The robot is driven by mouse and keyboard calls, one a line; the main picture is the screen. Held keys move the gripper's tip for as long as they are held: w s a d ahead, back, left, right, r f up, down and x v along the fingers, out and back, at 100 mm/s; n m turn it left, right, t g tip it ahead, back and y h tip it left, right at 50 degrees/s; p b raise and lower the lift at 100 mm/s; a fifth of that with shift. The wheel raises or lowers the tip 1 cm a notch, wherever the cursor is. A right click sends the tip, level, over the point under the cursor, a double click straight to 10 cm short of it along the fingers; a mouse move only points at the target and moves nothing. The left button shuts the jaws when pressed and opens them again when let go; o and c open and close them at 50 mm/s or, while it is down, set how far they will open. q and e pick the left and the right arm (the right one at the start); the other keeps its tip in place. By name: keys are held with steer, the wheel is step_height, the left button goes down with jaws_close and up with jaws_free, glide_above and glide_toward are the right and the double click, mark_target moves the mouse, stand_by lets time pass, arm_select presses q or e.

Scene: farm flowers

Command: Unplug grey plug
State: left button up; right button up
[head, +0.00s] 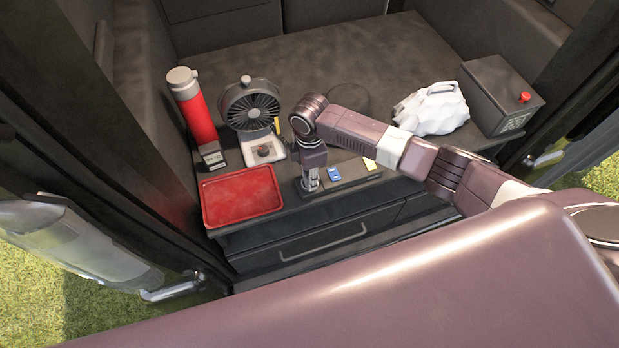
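A dark power strip (350,173) lies near the front edge of the dark counter, with a blue plug (333,174) and a yellow plug (369,164) on it. My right gripper (311,188) points down at the left end of the strip, just left of the blue plug. Its fingers are too small to tell open from shut. I cannot make out a grey plug; the gripper may be covering it. My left gripper is not in view.
A red tray (243,196) lies left of my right gripper. A black fan (250,108) and a red cylinder (193,108) stand behind it. A crumpled white bag (432,108) and a dark box with a red button (500,95) stand at the right. The counter's back is clear.

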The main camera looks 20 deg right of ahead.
jaws_close()
steer(key=shift+r, duration=0.15)
steer(key=shift+r+p, duration=2.9)
steer(key=shift+p, duration=0.15)
